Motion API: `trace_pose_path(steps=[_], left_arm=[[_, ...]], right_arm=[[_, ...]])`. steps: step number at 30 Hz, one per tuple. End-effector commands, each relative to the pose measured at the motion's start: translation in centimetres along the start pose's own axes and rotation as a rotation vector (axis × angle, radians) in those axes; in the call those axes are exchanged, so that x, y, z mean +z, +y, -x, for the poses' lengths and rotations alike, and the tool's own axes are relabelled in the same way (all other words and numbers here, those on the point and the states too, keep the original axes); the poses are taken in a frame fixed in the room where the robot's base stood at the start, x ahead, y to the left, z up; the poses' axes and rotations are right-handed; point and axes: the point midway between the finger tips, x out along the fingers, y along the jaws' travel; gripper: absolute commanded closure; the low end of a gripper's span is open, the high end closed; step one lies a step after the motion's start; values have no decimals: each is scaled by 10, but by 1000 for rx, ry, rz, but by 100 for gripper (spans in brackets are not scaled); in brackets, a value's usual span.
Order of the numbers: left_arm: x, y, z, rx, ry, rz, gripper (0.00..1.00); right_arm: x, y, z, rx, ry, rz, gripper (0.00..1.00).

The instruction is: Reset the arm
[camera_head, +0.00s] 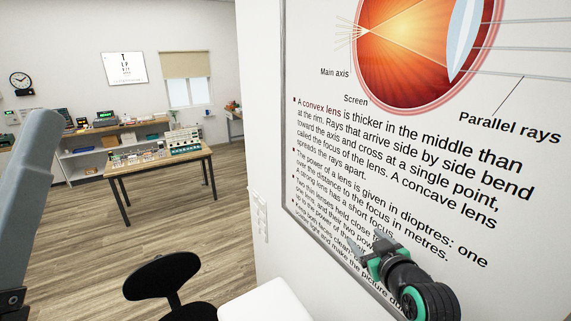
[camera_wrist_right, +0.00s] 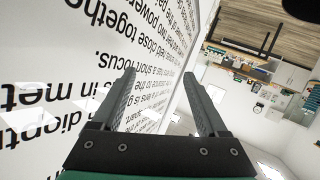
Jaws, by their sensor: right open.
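I cannot make out the yellow test eye or the chin rest seat in either view. A distant wooden table (camera_head: 193,157) holds many small items, too small to tell apart. My right gripper (camera_head: 367,243) is close to the large eye poster (camera_head: 330,130), far from that table. In the right wrist view, the right gripper (camera_wrist_right: 158,75) is open, with its two fingers apart and nothing between them. The poster's text fills the left side of that view. My left gripper is out of view.
A black chair (camera_head: 162,276) and a white surface (camera_head: 266,303) are in the near foreground. Wooden floor (camera_head: 90,235) lies open between them and the table. A shelf unit (camera_head: 88,160), a wall chart (camera_head: 124,68) and a window (camera_head: 189,92) are farther back.

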Motion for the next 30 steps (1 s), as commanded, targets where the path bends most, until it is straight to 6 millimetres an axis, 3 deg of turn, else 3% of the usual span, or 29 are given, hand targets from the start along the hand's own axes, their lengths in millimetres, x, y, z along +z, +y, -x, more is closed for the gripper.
trace_pose_path(steps=[1,3,5,9,12,16,18,21,30], left_arm=[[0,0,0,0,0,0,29],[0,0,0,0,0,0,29],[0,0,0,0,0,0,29],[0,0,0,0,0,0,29],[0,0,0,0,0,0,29],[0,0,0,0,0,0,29],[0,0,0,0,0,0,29],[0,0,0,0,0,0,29],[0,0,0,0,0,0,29]], right_arm=[[-39,8,22,35,109,-17,24],[-89,18,59,77,261,-51,24],[-127,24,96,107,390,-79,24],[-194,33,202,155,694,-147,24],[-219,35,279,172,890,-192,24],[-230,33,354,177,1072,-233,24],[-231,32,378,176,1127,-245,24],[-231,31,392,175,1161,-253,24],[-231,32,392,175,1162,-252,24]])
